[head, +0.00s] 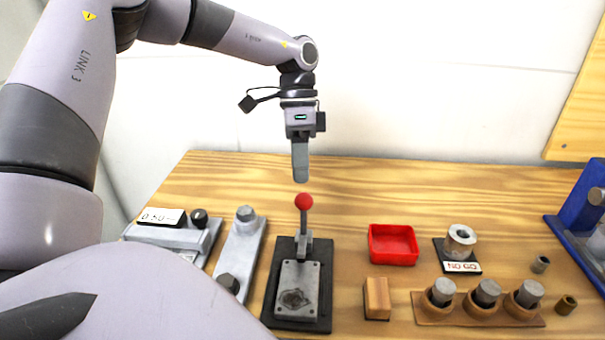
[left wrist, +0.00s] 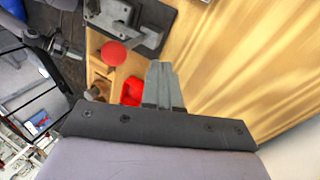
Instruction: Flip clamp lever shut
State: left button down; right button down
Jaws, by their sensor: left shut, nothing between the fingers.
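The clamp lever (head: 305,220) stands upright with a red ball knob (head: 304,202) on top. It rises from the back of the clamp (head: 298,290), which has a grey plate on a dark base. My left gripper (head: 301,180) is shut and empty, pointing down just above the knob; from the head view I cannot tell whether it is directly over it or behind it. In the left wrist view, the shut fingers (left wrist: 161,70) show beside the red knob (left wrist: 114,54), with a visible gap. My right gripper is in neither view.
A red tray (head: 393,258), a wooden block (head: 377,298) and a holder with several metal plugs (head: 480,312) lie right of the clamp. A metal bar with bolts (head: 240,250) and a grey device with a display (head: 175,235) lie left. The table behind the lever is clear.

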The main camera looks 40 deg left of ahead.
pick_arm(q)
jog(key=shift+s+d+r, duration=0.1)
jog(key=shift+s+d, duration=0.85)
jog(key=shift+d, duration=0.3)
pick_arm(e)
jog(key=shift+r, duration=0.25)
pick_arm(q)
jog(key=shift+a, duration=0.1)
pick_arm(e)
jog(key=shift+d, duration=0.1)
